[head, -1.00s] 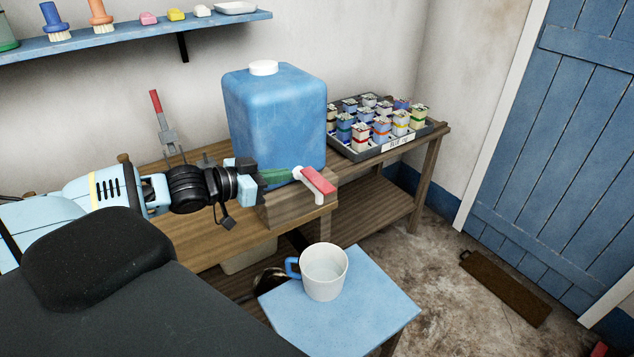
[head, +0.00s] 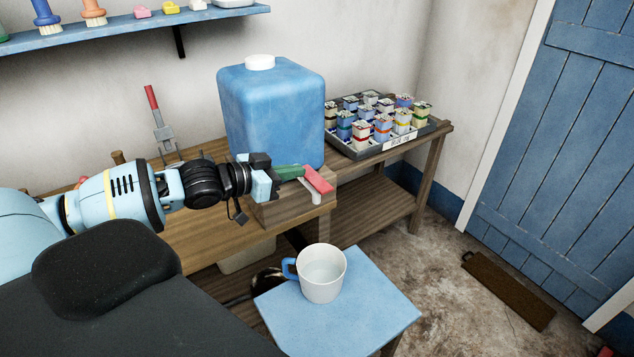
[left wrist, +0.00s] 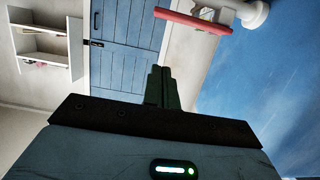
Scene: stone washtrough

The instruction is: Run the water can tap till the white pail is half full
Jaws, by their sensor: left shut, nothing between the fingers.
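The blue water can (head: 270,115) with a white cap stands on a wooden block on the bench. Its tap has a red lever (head: 318,179) and a white spout (head: 311,197); the lever also shows in the left wrist view (left wrist: 193,21). My left gripper (head: 299,172) is shut and empty, its green fingers beside the lever in the head view. In the left wrist view its fingertips (left wrist: 161,69) show a gap from the lever. The white pail (head: 323,285), with a blue handle, stands upright below the tap; its water level is unclear. My right gripper is not in view.
The pail stands on a blue stool (head: 350,325). A tray of small tins (head: 385,149) sits right of the can on the bench (head: 185,232). A red-handled clamp (head: 160,120) stands left of the can.

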